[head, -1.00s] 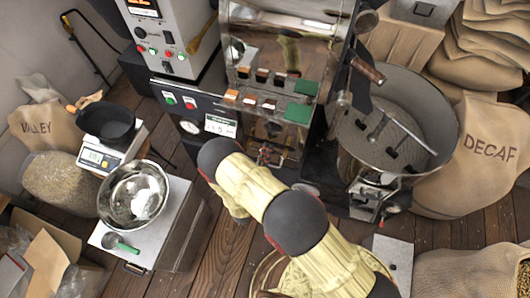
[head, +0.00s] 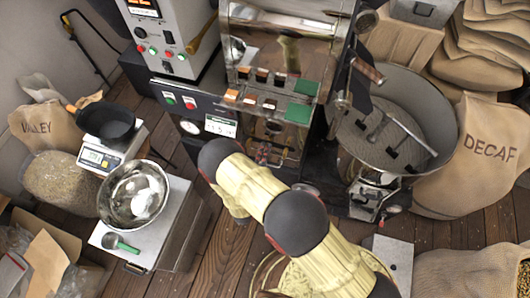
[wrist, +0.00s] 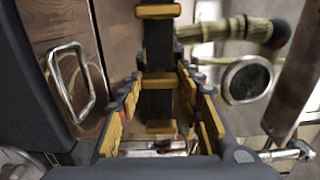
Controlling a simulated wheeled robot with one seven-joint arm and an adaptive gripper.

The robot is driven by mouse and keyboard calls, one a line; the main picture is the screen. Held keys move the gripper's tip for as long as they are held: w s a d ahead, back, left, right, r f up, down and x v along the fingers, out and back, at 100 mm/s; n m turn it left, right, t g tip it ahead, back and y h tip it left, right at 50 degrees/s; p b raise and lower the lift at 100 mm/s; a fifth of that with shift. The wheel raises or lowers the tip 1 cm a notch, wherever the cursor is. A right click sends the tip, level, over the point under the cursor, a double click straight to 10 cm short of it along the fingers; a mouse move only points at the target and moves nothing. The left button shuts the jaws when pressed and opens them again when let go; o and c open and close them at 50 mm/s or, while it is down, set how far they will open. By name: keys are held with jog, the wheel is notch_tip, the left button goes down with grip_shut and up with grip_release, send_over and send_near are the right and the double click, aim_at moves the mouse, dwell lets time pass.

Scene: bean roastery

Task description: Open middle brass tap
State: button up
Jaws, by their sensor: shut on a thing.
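In the wrist view my gripper (wrist: 160,85) has its two yellow-padded fingers closed in on a small part at the machine's front. I take this part to be the middle brass tap, but the fingers hide most of it and its handle angle cannot be told. A bright metal piece (wrist: 160,148) shows low between the fingers. In the head view my pale, dark-jointed arm reaches to the lower front of the roasting machine (head: 235,75), and it hides most of the gripper and the tap area.
A round cooling pan (head: 430,115) stands right of the machine. A steel bowl (head: 112,198) and a scale (head: 98,158) are at left. Sacks (head: 490,155) fill the right.

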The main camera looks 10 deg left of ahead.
jog(key=o, duration=1.1)
jog(key=shift+o, duration=0.3)
jog(key=shift+s, duration=0.1)
jog(key=s+a, duration=0.1)
jog(key=s, duration=1)
jog(key=shift+s, duration=0.4)
